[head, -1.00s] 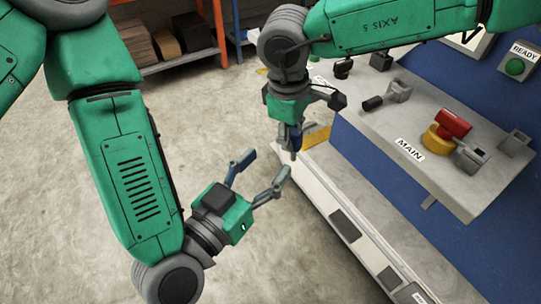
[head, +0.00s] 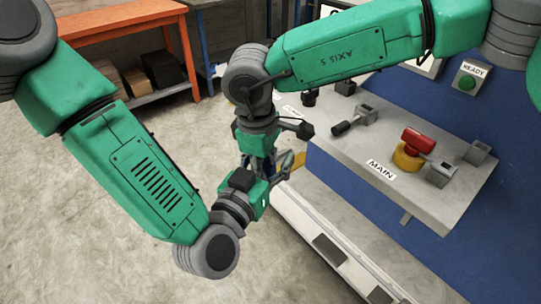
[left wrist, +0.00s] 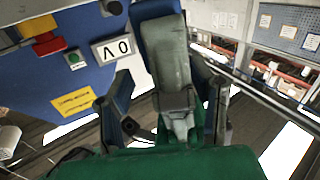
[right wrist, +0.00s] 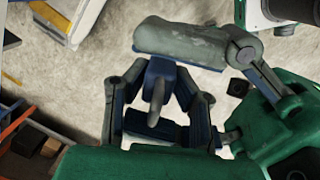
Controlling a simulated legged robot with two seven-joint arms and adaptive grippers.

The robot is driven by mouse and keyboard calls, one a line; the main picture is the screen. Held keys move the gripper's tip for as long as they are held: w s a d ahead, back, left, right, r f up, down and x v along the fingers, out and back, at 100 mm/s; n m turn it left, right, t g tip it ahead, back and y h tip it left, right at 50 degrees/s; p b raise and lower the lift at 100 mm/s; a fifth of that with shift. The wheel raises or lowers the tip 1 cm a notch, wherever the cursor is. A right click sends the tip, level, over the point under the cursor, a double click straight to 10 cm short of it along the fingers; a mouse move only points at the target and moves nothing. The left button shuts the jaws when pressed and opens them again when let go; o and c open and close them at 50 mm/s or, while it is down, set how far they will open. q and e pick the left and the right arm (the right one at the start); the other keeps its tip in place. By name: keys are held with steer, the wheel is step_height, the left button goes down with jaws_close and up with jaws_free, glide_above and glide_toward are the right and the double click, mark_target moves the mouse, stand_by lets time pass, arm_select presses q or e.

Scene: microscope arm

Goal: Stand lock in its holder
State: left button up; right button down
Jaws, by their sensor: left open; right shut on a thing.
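My right gripper (head: 262,165) points down and is shut on a small blue and grey thing, which I take to be the lock (right wrist: 158,82). The lock shows between the right fingers in the right wrist view and is hidden in the head view. My left gripper (head: 282,166) is open, coming in from the lower left with its fingers around the space at the right fingertips. In the right wrist view, one left finger lies above the lock and a blue one below. Contact is not clear. Grey brackets (head: 365,116) stand on the panel; I cannot tell which is the holder.
The sloped grey panel (head: 400,205) carries a red lever on a yellow base (head: 408,155), a MAIN label (head: 381,170) and a black knob (head: 342,128). A green READY button (head: 467,82) is on the blue wall. An orange shelf (head: 125,20) stands at the back left. The floor between is clear.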

arm_select(q)
steer(key=shift+d, duration=0.1)
jaws_close()
jaws_free()
steer(key=shift+s+d, duration=0.1)
steer(key=shift+s, duration=0.05)
steer(key=shift+a, duration=0.25)
